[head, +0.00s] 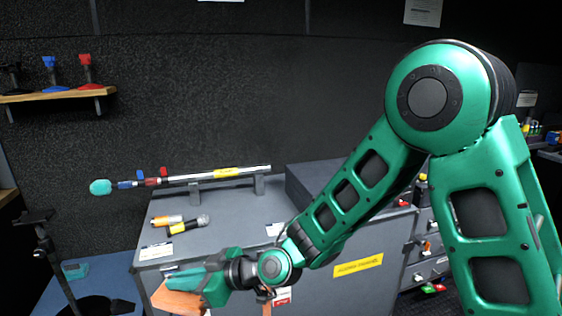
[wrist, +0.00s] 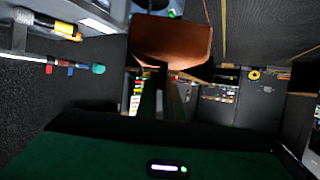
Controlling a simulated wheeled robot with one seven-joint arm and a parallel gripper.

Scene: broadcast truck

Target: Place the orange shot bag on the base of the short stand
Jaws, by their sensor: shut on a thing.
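The orange shot bag (head: 176,300) is held at the tip of my gripper (head: 186,281), in front of the grey cabinet's left front corner. In the wrist view the bag (wrist: 172,42) shows as a brown-orange block at the far end of my dark fingers (wrist: 160,95), which are shut on it. A black stand (head: 42,242) is at the lower left of the head view, left of the bag. Its dark base (head: 104,306) is partly cut off by the bottom edge. The bag is apart from this base. I cannot tell whether another stand is near.
The grey cabinet (head: 345,285) carries a boom pole (head: 205,176) on supports, and two microphones (head: 186,224). A wall shelf (head: 55,95) at the upper left holds blue and red items. Drawers (head: 428,262) are at the right, behind my arm. Blue floor (head: 75,270) shows around the stand.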

